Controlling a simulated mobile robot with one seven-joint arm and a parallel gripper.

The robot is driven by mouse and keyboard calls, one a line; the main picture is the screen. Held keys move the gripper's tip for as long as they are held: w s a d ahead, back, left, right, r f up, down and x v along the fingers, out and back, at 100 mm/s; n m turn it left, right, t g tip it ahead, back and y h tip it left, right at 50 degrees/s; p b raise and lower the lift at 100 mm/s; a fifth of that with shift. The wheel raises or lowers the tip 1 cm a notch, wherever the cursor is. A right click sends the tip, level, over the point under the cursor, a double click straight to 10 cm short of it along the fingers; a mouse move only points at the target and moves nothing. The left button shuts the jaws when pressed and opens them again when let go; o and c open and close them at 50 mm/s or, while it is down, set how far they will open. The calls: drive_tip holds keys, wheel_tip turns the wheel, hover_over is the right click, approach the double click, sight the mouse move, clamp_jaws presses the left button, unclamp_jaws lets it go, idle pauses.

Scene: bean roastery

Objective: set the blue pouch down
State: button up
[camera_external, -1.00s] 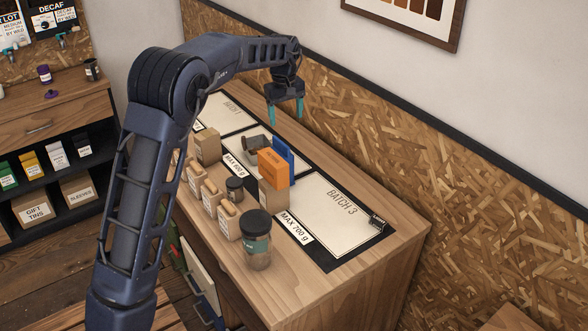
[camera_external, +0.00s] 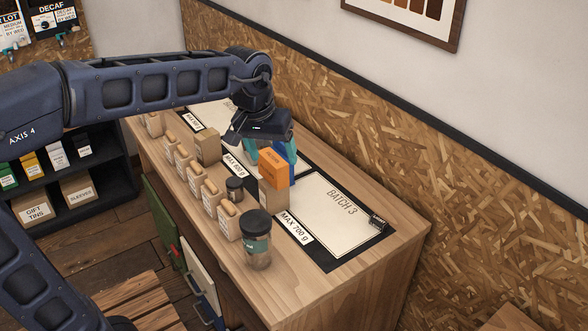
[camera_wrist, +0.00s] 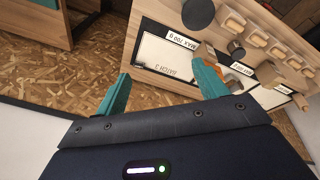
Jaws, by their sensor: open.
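The blue pouch (camera_external: 291,171) stands upright on the bench, just behind an orange pouch (camera_external: 273,168) that hides much of it in the external view. My gripper (camera_external: 266,150) is low over the bench, with its teal fingers open, beside and partly in front of the blue pouch. I cannot tell whether a finger touches it. In the wrist view my open gripper (camera_wrist: 162,85) has nothing clearly between its fingers. The blue pouch cannot be made out there; the right finger covers part of that area.
A kraft box (camera_external: 274,198) sits below the orange pouch. A dark-lidded jar (camera_external: 256,238) and several kraft bags line the bench's front. The BATCH 3 panel (camera_external: 335,215) is mostly clear, with a small black block (camera_external: 378,221) at its right edge. The chipboard wall runs behind.

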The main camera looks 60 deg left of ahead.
drive_tip(key=s+d+f+m, duration=0.2)
drive_tip(key=s+d, duration=0.1)
drive_tip(key=s, duration=0.4)
drive_tip(key=s+d+f+m+t, duration=0.1)
drive_tip(key=s+d+f+m, duration=0.1)
drive_tip(key=s, duration=0.5)
drive_tip(key=s+d+f+m, duration=0.3)
drive_tip(key=s+d, duration=0.3)
drive_tip(key=s, duration=0.1)
drive_tip(key=shift+s+f+t, duration=0.25)
drive_tip(key=shift+s+t, duration=0.05)
drive_tip(key=shift+t, duration=0.1)
